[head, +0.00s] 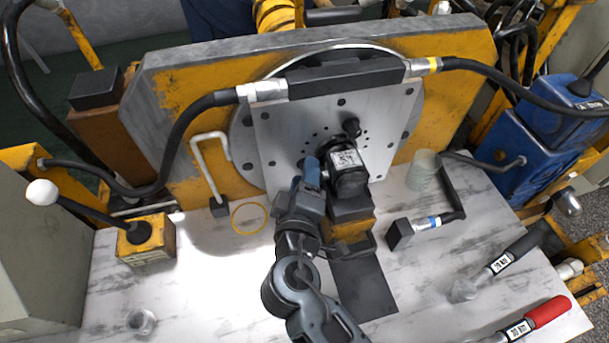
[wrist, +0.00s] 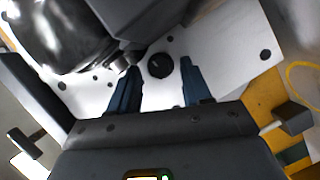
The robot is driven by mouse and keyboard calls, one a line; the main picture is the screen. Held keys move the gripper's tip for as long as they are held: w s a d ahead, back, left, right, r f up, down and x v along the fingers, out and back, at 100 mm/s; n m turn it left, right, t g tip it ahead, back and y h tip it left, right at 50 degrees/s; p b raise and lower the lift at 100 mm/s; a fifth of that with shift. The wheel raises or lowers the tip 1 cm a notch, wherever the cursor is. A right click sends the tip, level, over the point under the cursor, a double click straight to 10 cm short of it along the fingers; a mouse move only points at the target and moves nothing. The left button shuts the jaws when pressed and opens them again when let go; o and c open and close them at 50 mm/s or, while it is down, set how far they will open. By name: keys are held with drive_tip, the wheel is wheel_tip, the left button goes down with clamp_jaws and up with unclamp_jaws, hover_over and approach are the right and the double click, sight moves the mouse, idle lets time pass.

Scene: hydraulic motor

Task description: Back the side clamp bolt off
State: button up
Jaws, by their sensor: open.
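The black hydraulic motor (head: 348,178) sits against the grey mounting plate (head: 280,135), with a white label on its top. A black knob-like bolt (head: 351,127) stands above it. My gripper (head: 312,172) is at the motor's left side, pointing at the plate. In the wrist view my gripper (wrist: 160,82) is open, with a dark round bolt head (wrist: 160,65) between its fingertips, probably the side clamp bolt. I cannot tell whether the fingers touch it. The motor body (wrist: 75,32) fills that view's upper left. In the head view my gripper hides this side bolt.
Hoses run from a black block (head: 345,77) above the plate. A clear cup (head: 423,170), black angled handle (head: 425,228) and two torque wrenches (head: 500,262) (head: 535,318) are right. The bench front-left is mostly clear.

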clamp_jaws()
idle(0.4)
drive_tip(key=shift+f+b, duration=0.15)
drive_tip(key=shift+b, duration=0.2)
drive_tip(key=shift+a+f+n+t+b, duration=0.15)
drive_tip(key=shift+n+t+b, duration=0.4)
drive_tip(key=shift+n+b, duration=0.75)
drive_tip(key=shift+d+f+n+t+b, duration=0.15)
drive_tip(key=shift+n+t+b, duration=0.45)
drive_tip(key=shift+n+b, duration=0.65)
drive_tip(key=shift+a+f+n+t+b, duration=0.15)
drive_tip(key=shift+n+t+b, duration=0.4)
drive_tip(key=shift+n+b, duration=0.7)
drive_tip(key=shift+n+h, duration=0.3)
drive_tip(key=shift+n, duration=0.2)
